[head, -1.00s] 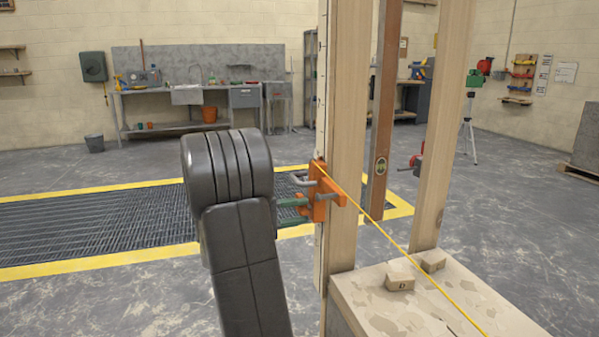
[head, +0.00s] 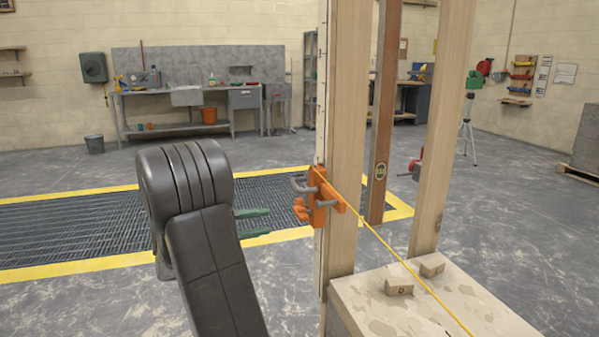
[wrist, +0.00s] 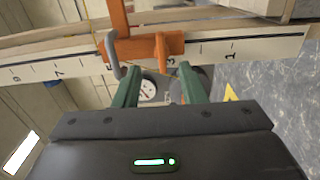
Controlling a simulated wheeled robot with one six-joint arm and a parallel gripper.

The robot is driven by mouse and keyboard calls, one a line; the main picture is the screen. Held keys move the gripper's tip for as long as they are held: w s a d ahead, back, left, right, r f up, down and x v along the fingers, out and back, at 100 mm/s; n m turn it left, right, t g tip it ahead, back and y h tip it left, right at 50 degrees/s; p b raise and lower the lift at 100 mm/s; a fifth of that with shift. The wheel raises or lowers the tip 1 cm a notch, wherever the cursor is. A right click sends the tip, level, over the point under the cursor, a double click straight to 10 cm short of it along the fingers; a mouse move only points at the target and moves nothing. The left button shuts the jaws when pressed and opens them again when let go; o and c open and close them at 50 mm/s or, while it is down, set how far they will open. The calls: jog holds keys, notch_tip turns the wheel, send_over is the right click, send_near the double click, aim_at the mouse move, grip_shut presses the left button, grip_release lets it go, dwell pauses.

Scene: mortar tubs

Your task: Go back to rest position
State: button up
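My gripper (head: 254,223) shows its two green fingers spread apart, pointing right, with nothing between them. The orange clamp (head: 318,199) with a grey bent handle sits on the wooden post (head: 347,140), at the end of a yellow string line (head: 400,258). A clear gap lies between the fingertips and the clamp. In the wrist view the open fingers (wrist: 156,82) point toward the orange clamp (wrist: 146,48), which lies across a white numbered rule (wrist: 210,42). My dark arm hides part of the floor grate.
A pale stone block (head: 425,305) with two small wooden pieces stands at the lower right. Another post (head: 443,130) and a brown level (head: 384,110) stand behind. The yellow-edged floor grate (head: 90,220) spreads left. A sink bench (head: 185,95) is at the back.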

jog(key=shift+n, duration=0.3)
jog(key=x, duration=0.9)
jog(key=shift+d+r, duration=0.2)
jog(key=shift+d, duration=0.2)
jog(key=n+p, duration=0.1)
jog(key=p, duration=0.1)
jog(key=n+p, duration=0.1)
jog(key=p, duration=0.1)
jog(key=n+p, duration=0.2)
jog(key=shift+w+a+r, duration=0.1)
jog(key=shift+r, duration=0.15)
jog(key=shift+n+p, duration=0.6)
jog(key=shift+p, duration=0.3)
jog(key=shift+f, duration=0.2)
